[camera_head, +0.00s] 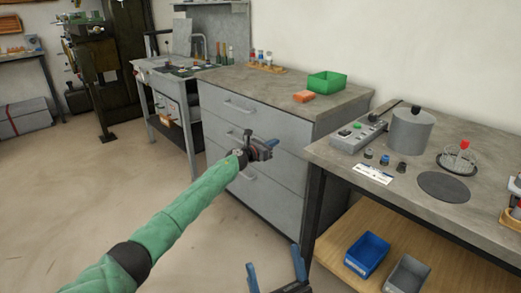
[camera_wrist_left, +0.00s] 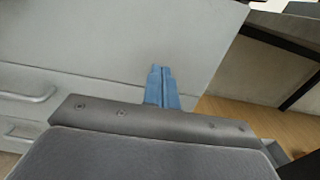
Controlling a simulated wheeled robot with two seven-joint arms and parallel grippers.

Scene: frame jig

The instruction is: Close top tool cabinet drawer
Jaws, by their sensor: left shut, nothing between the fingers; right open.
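The grey tool cabinet (camera_head: 318,137) stands in the middle of the head view. Its top drawer (camera_head: 270,118), with a bar handle (camera_head: 240,107), looks about flush with the drawers below; I see no clear gap. My left gripper (camera_head: 271,144) is shut and empty in front of the cabinet, near the right part of the drawer fronts. In the left wrist view its blue fingertips (camera_wrist_left: 161,72) are together against a plain grey front; whether they touch it I cannot tell. My right gripper (camera_head: 275,268) is open and empty at the bottom edge of the head view.
A green bin (camera_head: 327,82) and an orange block (camera_head: 303,97) sit on the cabinet top. The workbench (camera_head: 415,182) at right holds a grey pot and small parts. Its lower shelf holds a blue bin (camera_head: 367,254) and a grey bin (camera_head: 407,275).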

